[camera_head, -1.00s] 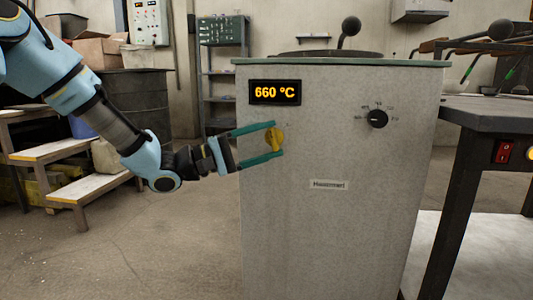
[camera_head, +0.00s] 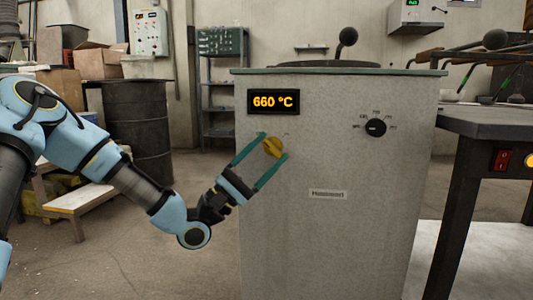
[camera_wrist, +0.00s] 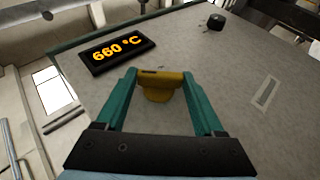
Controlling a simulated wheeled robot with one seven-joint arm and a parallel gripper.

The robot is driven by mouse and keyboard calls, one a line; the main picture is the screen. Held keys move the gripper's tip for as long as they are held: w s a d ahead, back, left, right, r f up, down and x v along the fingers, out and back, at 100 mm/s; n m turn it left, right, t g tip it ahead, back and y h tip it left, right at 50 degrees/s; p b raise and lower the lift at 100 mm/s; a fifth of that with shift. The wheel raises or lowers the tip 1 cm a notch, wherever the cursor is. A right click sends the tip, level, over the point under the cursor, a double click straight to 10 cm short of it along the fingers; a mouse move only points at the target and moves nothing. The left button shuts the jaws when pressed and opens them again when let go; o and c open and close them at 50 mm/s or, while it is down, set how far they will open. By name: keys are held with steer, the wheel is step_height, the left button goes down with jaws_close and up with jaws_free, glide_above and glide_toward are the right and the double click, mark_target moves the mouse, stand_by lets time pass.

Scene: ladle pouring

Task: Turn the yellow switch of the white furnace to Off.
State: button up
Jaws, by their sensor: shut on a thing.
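The white furnace (camera_head: 330,240) stands in front of me, a pale speckled box with a green top edge. Its yellow switch (camera_head: 272,147) is on the front face, below the lit display (camera_head: 274,101) reading 660 °C. My gripper (camera_head: 271,151) has its two green fingers on either side of the switch, shut on it. The wrist view shows the switch (camera_wrist: 160,85) between the fingertips, with the gripper tilted relative to the furnace face. The labels around the switch are too small or hidden to read.
A black knob (camera_head: 375,127) is on the furnace's right side, and a small label plate (camera_head: 328,194) sits below. A dark table (camera_head: 490,120) with a red switch stands close on the right. Wooden steps (camera_head: 90,195) and a black barrel (camera_head: 138,115) are at the left.

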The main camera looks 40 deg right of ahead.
stand_by(0.3)
steer(key=o, duration=1.4)
steer(key=p+v, duration=0.2)
steer(key=v, duration=0.9)
steer(key=shift+s+d, duration=0.1)
